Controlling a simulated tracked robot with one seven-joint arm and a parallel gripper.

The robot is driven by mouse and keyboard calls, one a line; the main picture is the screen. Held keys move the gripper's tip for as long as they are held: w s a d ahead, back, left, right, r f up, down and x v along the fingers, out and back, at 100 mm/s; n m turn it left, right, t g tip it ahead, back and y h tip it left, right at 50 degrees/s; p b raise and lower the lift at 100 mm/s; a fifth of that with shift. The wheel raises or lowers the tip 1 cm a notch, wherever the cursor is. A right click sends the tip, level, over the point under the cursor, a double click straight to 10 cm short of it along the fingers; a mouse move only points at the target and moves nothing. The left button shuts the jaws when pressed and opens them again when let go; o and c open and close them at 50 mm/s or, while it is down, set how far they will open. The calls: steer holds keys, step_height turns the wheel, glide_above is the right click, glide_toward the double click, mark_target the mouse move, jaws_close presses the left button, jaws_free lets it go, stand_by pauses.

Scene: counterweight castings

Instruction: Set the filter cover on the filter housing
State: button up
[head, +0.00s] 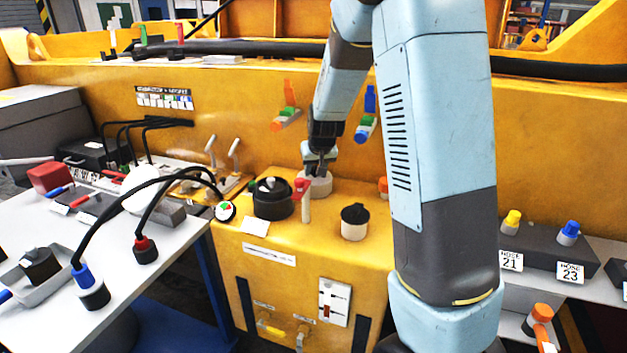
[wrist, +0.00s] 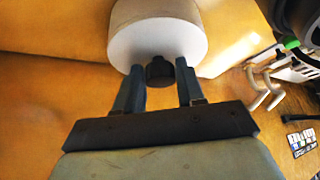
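In the head view my gripper (head: 320,162) points down at a pale grey round cover with a thick rim (head: 318,184), low over the yellow block. I take this as the filter cover. In the wrist view its white face (wrist: 125,48) carries a black knob (wrist: 160,72). My gripper's fingers (wrist: 160,78) lie on both sides of the knob, which fills the space between them. Whether the cover rests on the block is hard to tell. A white cylinder with a black top (head: 354,222), possibly the filter housing, stands upright at the front right of the cover, apart from it.
A black round pot (head: 272,200) and a red-topped post (head: 304,200) stand left of the cover. A grey table (head: 180,255) with cables and plugs is at left. Numbered hose blocks (head: 545,250) are at right. Levers (wrist: 262,90) show in the wrist view.

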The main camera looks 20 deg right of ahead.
jaws_close()
